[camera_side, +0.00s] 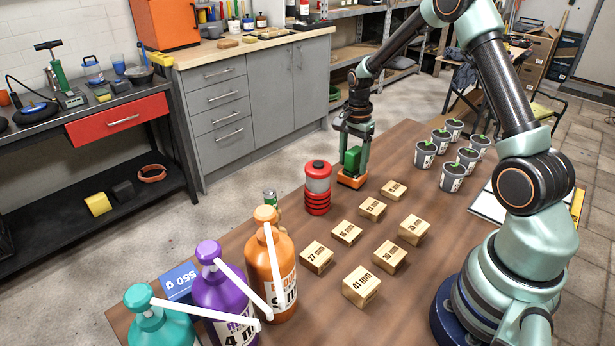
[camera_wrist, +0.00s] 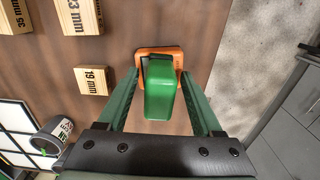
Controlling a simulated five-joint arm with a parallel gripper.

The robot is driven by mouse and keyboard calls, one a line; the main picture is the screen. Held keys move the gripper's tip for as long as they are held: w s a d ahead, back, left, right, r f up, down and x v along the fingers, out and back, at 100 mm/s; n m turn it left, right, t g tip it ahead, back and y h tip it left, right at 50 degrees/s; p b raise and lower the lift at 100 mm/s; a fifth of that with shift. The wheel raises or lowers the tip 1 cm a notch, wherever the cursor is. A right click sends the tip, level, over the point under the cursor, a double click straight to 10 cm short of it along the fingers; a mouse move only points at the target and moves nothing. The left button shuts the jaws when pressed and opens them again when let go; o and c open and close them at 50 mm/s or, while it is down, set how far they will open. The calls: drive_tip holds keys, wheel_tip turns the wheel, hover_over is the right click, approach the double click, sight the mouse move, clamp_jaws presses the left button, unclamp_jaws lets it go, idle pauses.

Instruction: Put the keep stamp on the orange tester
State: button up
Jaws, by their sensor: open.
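A green block (camera_side: 352,158), which looks like the keep stamp, stands upright on an orange base (camera_side: 350,182), which looks like the orange tester, near the far edge of the brown table. The green block (camera_wrist: 160,92) fills the middle of the wrist view, and the orange base (camera_wrist: 174,53) shows behind it with a dark part between them. I cannot tell whether they are separate pieces. My gripper (camera_side: 353,166) points down around the green block. In the wrist view my gripper (camera_wrist: 159,79) is open, one finger on each side, with visible gaps to the block.
A red and clear cylinder (camera_side: 317,187) stands left of the orange base. Several labelled wooden blocks (camera_side: 361,286) lie in front. Orange (camera_side: 270,265), purple (camera_side: 222,290) and teal (camera_side: 155,325) pump bottles stand at front left. Potted seedlings (camera_side: 425,155) stand to the right.

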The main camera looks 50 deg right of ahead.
sight(354, 150)
wheel_tip(354, 150, up, 12)
drive_tip(key=shift+a+f, duration=0.1)
drive_tip(key=s+a+r+n+t, duration=0.2)
drive_tip(key=s+a+r+n, duration=0.2)
drive_tip(key=s+a+n, duration=0.2)
drive_tip(key=s+a+r+n+t, duration=0.3)
drive_tip(key=s+a+n, duration=0.4)
drive_tip(key=a+n, duration=0.4)
drive_tip(key=shift+s+a+r+n+t, duration=0.25)
drive_tip(key=shift+r+n, duration=0.25)
drive_tip(key=shift+r, duration=0.3)
